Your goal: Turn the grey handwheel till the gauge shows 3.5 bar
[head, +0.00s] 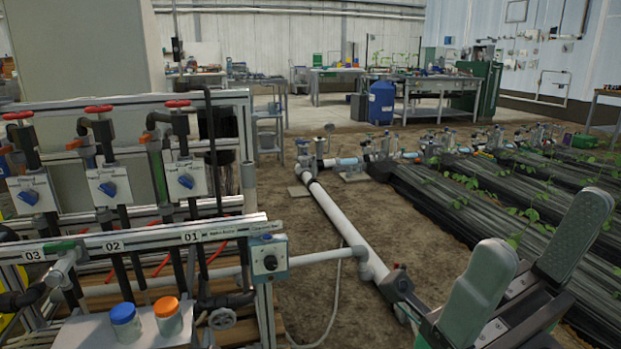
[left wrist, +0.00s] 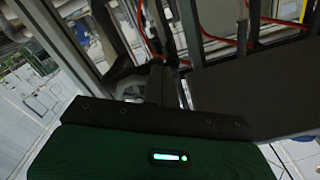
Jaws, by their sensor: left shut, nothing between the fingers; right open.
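The grey handwheel (head: 222,318) is low on the front of the skid, right of the blue-capped and orange-capped jars. A grey curved part, seemingly its rim, shows beside my left gripper (left wrist: 168,84) in the left wrist view; whether they touch I cannot tell. My left gripper is shut with nothing between its fingers; I cannot make it out in the head view. My right gripper (head: 530,262) is open and empty at the lower right, its two grey fingers wide apart. I cannot make out a readable pressure gauge.
The skid carries red-handled valves (head: 178,103), blue-knobbed boxes (head: 185,180) and a grey control box (head: 269,262). The blue-capped jar (head: 126,323) and orange-capped jar (head: 168,317) stand on a pale shelf. A white pipe (head: 335,215) crosses bare soil; planted beds lie right.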

